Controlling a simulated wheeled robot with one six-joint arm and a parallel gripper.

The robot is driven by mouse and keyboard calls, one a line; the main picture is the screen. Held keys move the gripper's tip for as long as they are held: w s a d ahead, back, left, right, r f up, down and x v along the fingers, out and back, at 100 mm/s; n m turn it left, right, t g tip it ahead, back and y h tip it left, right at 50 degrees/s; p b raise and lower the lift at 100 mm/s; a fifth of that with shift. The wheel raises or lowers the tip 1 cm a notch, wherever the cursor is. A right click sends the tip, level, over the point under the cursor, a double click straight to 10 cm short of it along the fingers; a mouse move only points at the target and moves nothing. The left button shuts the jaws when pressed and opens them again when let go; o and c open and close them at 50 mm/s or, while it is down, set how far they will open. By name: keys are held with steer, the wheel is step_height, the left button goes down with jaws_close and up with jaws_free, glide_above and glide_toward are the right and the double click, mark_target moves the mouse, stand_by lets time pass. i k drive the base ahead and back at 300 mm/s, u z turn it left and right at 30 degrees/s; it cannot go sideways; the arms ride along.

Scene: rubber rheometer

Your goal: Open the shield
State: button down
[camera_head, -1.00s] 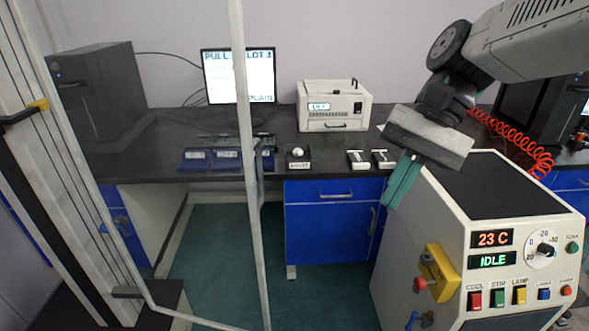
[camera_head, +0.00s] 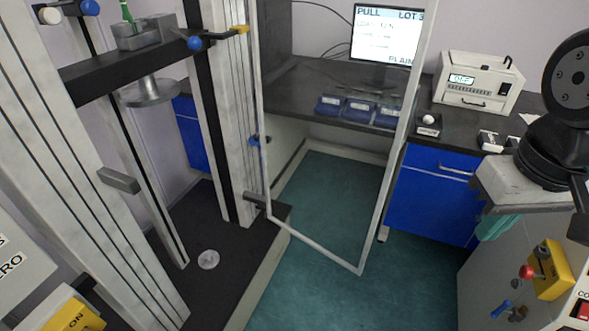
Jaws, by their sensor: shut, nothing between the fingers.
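The shield (camera_head: 386,168) is a tall, clear panel in a thin pale frame. It stands beside the right column of the testing machine (camera_head: 222,115). Its left edge runs along that column and its right edge juts out over the green floor, so it appears swung out from the machine. The top of the frame is out of view. My gripper (camera_head: 494,227) is at the right, above the white cabinet, with teal fingers partly hidden by its own body. It is shut, empty and well apart from the shield.
The machine's dark crosshead (camera_head: 130,62) and black base (camera_head: 205,285) are at the left. A bench with a monitor (camera_head: 385,38), blue trays (camera_head: 358,110) and a white instrument (camera_head: 478,80) lies behind. The white cabinet (camera_head: 478,285) is at lower right. Green floor (camera_head: 345,190) is clear.

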mark_target(414, 88)
steer(key=u, duration=1.7)
steer(key=k, duration=0.6)
steer(key=z, duration=1.3)
